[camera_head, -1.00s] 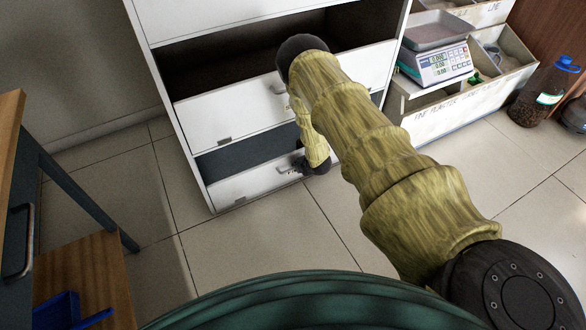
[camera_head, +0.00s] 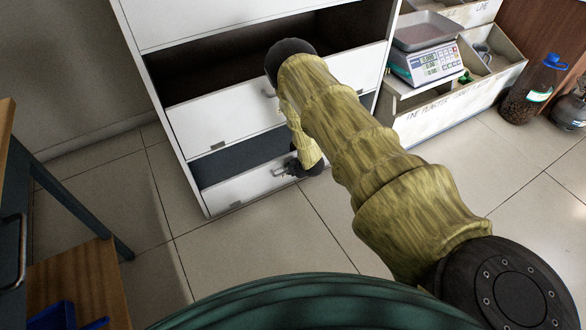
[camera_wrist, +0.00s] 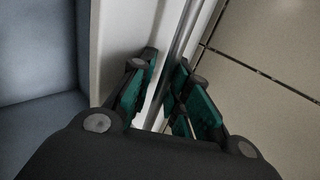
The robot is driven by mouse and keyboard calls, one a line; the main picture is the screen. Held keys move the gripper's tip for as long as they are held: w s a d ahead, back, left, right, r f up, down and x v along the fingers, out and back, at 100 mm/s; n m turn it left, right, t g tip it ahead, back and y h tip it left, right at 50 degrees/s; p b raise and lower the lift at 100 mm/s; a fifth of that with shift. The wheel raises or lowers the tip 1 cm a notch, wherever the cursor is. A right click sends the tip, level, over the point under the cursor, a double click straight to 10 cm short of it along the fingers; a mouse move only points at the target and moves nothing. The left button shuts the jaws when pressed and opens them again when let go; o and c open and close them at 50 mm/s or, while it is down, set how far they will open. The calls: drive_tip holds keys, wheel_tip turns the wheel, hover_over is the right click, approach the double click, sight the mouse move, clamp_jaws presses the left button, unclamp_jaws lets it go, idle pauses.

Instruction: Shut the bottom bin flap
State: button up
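The bottom bin flap (camera_head: 235,189) is a white panel at the foot of the white cabinet. It tilts outward, and a dark opening (camera_head: 235,160) shows above it. My gripper (camera_head: 297,168) is low at the right part of this flap, by its metal handle (camera_head: 280,171). My forearm hides part of the flap's right side. In the wrist view, my green-padded fingers (camera_wrist: 163,88) stand close on either side of a narrow grey metal bar (camera_wrist: 181,40) beside a white panel edge. I cannot tell whether they press on it.
The flap above (camera_head: 225,120) is also tilted open, behind my forearm. A scale (camera_head: 432,62) stands on a labelled bin unit (camera_head: 450,110) at right, with a blue-capped bottle (camera_head: 533,90) on the floor. A wooden bench (camera_head: 85,280) is at left. Tiled floor in front is clear.

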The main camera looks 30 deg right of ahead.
drive_tip(key=v, duration=1.2)
idle(0.3)
drive_tip(key=s+a+f+m+g, duration=0.1)
drive_tip(key=s+a+m+g, duration=0.1)
drive_tip(key=s+a+m, duration=0.5)
drive_tip(key=s+a+f+m+g, duration=0.1)
drive_tip(key=s+a+f+m, duration=0.1)
drive_tip(key=s, duration=1)
drive_tip(key=s+a+r+m+g, duration=0.25)
drive_tip(key=s+a+m, duration=0.25)
drive_tip(key=s, duration=0.6)
drive_tip(key=s+a+r+m+g, duration=0.2)
drive_tip(key=s+a+r+m, duration=0.25)
drive_tip(key=s, duration=0.65)
wheel_tip(320, 180, up, 28)
drive_tip(key=p, duration=2.9)
drive_tip(key=shift+w, duration=0.25)
drive_tip(key=shift+f, duration=0.1)
